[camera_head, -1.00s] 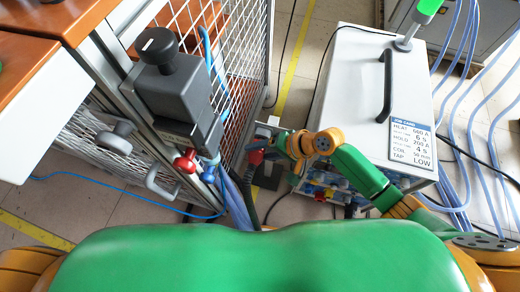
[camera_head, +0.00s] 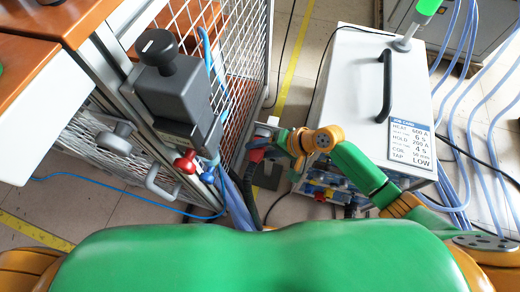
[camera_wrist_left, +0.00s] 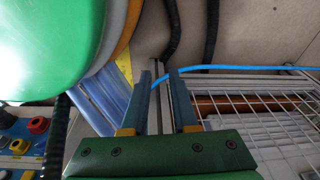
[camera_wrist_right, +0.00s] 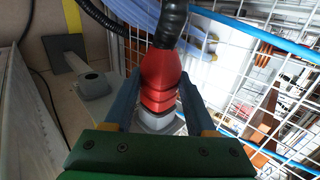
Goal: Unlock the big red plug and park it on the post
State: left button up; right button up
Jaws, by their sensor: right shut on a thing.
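The big red plug (camera_wrist_right: 160,80) is between the fingers of my right gripper (camera_wrist_right: 160,100), with a thick black cable running from its back end. A pale grey collar (camera_wrist_right: 158,122) shows at its front end; whether this belongs to the plug or a socket I cannot tell. In the head view the red plug (camera_head: 257,150) shows just left of my right gripper (camera_head: 275,145). A grey post with a square dark foot (camera_wrist_right: 68,60) stands left of the plug in the right wrist view. My left gripper (camera_wrist_left: 160,75) is open and empty, its fingers apart.
A wire mesh fence (camera_head: 235,60) and a grey clamp unit (camera_head: 170,85) are on the left. Blue hoses (camera_head: 235,200) hang beside the plug. Coloured connectors (camera_wrist_left: 30,130) show in the left wrist view.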

pick_arm(q)
jog(key=shift+f, duration=0.15)
pick_arm(e)
jog(key=shift+w, duration=0.15)
jog(key=o, duration=1.3)
jog(key=shift+o, duration=0.2)
pick_arm(q)
jog(key=shift+y, duration=0.3)
jog(key=shift+s+a+f+p, duration=0.1)
jog(key=shift+s+a+p, duration=1.45)
jog(key=shift+s, duration=0.35)
pick_arm(e)
jog(key=v, duration=0.7)
jog(key=shift+r, duration=0.1)
